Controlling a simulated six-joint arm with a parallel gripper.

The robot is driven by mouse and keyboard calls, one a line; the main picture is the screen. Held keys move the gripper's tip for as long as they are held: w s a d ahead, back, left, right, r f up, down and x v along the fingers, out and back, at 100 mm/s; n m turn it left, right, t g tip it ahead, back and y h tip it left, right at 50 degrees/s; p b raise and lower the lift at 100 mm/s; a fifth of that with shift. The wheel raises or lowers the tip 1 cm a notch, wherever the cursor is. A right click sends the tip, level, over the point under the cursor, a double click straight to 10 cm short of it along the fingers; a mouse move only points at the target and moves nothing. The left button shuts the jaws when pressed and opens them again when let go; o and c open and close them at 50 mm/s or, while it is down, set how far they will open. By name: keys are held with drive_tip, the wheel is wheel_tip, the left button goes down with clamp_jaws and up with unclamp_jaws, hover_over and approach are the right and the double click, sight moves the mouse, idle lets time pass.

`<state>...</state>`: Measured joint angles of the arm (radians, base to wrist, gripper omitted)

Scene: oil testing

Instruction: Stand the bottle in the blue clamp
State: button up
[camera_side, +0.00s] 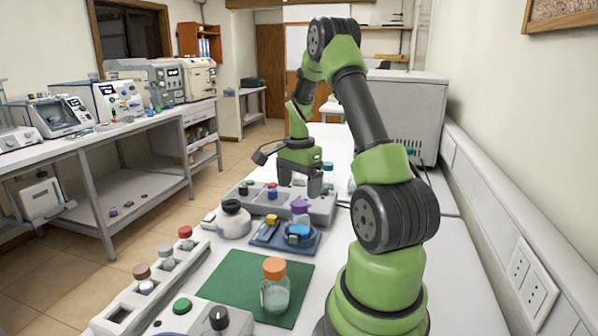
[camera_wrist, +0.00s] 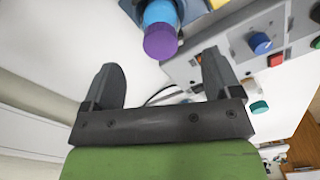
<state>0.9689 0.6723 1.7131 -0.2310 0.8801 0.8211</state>
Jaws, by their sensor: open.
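A bottle with a purple cap (camera_side: 300,206) stands upright at the blue clamp (camera_side: 299,231), which sits on a dark blue base. The clamp's front hides the bottle's lower part, so I cannot tell how fully it is seated. In the wrist view the purple cap (camera_wrist: 160,42) shows at the top centre, beside the light blue clamp part (camera_wrist: 160,12). My gripper (camera_side: 299,188) is behind the bottle in the side view, over the grey console. Its fingers are spread and empty, and the cap lies beyond the fingertips in the wrist view (camera_wrist: 160,68).
An orange-capped clear bottle (camera_side: 275,291) stands on a green mat (camera_side: 228,283) in front. A grey rack with several capped vials (camera_side: 167,262) is at left. A white round device (camera_side: 234,220) is beside the clamp. A grey console with knobs (camera_side: 320,206) lies behind.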

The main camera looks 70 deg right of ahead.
wheel_tip(320, 180, up, 4)
drive_tip(key=shift+f, duration=0.2)
drive_tip(key=w+a+r+n+t, duration=0.35)
drive_tip(key=a+r+n, duration=0.55)
drive_tip(key=a, duration=0.6)
drive_tip(key=s+a+r+n+t+y, duration=0.1)
drive_tip(key=s+a+r+n+t, duration=0.1)
drive_tip(key=s+a+n, duration=0.2)
drive_tip(key=s+a+r+n+t+y, duration=0.1)
drive_tip(key=s+a+n, duration=0.3)
drive_tip(key=a, duration=0.7)
drive_tip(key=shift+a+r+n+t, duration=0.3)
drive_tip(key=shift+r+n, duration=0.45)
drive_tip(key=shift+n, duration=0.35)
